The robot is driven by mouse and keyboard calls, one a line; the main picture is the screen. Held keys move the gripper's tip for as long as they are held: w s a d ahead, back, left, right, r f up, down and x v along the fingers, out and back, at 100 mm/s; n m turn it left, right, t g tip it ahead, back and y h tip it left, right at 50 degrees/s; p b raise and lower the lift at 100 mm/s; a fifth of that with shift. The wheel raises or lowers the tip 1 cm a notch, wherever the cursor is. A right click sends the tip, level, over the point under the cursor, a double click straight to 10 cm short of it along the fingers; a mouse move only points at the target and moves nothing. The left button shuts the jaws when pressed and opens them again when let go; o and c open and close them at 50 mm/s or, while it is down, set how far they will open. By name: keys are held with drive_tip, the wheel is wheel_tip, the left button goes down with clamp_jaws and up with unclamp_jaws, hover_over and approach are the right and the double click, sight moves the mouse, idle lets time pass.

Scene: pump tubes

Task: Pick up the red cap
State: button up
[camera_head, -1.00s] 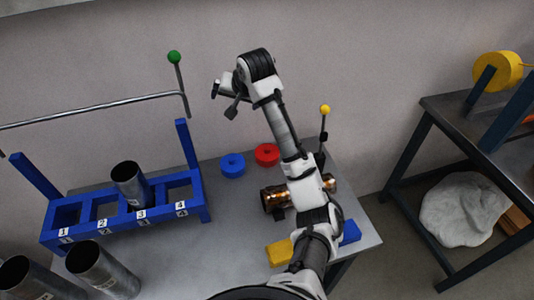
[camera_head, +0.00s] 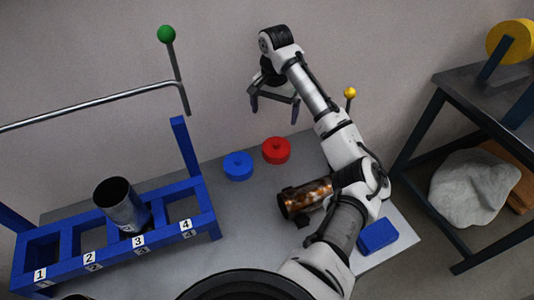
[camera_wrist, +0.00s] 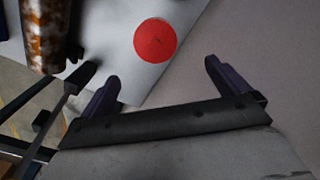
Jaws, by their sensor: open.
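The red cap (camera_head: 276,150) stands on the grey table near its back edge, just right of the blue cap (camera_head: 238,166). It is a short round disc; in the wrist view the red cap (camera_wrist: 155,40) shows as a plain red circle beyond the fingertips, a little left of the gap between them. My gripper (camera_head: 274,112) is open and empty. It points down and hangs in the air above the red cap, not touching it. In the wrist view both dark fingers of my gripper (camera_wrist: 163,70) are spread wide apart.
A copper-brown cylinder (camera_head: 306,197) lies right of the caps, near my arm. A yellow-knobbed lever (camera_head: 350,93) stands behind it. A blue block (camera_head: 377,235) lies at the table's right. A blue numbered rack (camera_head: 210,222) holding a metal tube (camera_head: 121,205) stands left, with a green-knobbed lever (camera_head: 167,35).

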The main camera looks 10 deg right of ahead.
sight(277, 143)
drive_tip(key=f, duration=1)
drive_tip(key=shift+s+d, duration=0.25)
drive_tip(key=shift+s, duration=0.1)
drive_tip(key=shift+d+f+p, duration=0.2)
drive_tip(key=shift+f+p, duration=0.3)
drive_tip(key=shift+f, duration=2.2)
drive_tip(key=c, duration=0.8)
drive_tip(key=shift+r, duration=0.15)
